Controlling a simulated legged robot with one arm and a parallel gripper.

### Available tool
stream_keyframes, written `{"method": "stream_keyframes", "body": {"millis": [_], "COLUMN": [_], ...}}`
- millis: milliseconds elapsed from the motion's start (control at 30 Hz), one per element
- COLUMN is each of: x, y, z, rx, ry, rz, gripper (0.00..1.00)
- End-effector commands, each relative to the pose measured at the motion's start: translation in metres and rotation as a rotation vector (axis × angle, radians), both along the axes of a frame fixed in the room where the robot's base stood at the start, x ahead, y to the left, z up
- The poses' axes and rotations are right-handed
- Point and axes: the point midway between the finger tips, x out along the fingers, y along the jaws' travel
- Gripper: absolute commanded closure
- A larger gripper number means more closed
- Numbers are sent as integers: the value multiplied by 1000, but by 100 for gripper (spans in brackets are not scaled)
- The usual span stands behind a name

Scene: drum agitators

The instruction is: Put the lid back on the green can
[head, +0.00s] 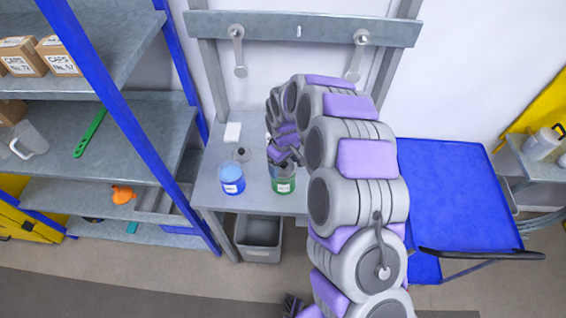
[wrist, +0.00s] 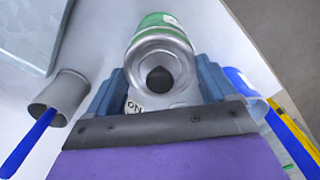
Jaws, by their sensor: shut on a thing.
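The green can (head: 284,185) stands upright on the grey workbench, right of the blue can (head: 233,184). My gripper (head: 284,158) is directly over the green can's top and partly hides it. In the wrist view the green can (wrist: 162,20) is just beyond my fingers (wrist: 160,78). The fingers are shut on a round grey metal lid (wrist: 160,60) with a dark knob. The lid is in line with the can's mouth; whether it touches the rim cannot be told. Another lid with a dark knob (head: 241,154) lies behind the blue can.
A grey cup (wrist: 68,92) with a blue-handled tool is left of my fingers in the wrist view. A grey bin (head: 259,238) is under the workbench (head: 211,190). Shelves stand left; a blue cart (head: 445,190) stands right.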

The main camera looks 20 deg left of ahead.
Motion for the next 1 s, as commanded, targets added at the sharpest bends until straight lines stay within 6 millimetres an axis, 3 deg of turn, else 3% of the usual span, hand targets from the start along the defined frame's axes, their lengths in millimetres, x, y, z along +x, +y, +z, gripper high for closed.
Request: {"method": "stream_keyframes", "body": {"millis": [367, 400, 567, 1000], "x": [0, 0, 0, 0], "y": [0, 0, 0, 0], "z": [0, 0, 0, 1], "rx": [0, 0, 0, 0], "ry": [0, 0, 0, 0], "rz": [0, 0, 0, 0], "gripper": [44, 14, 0, 0]}}
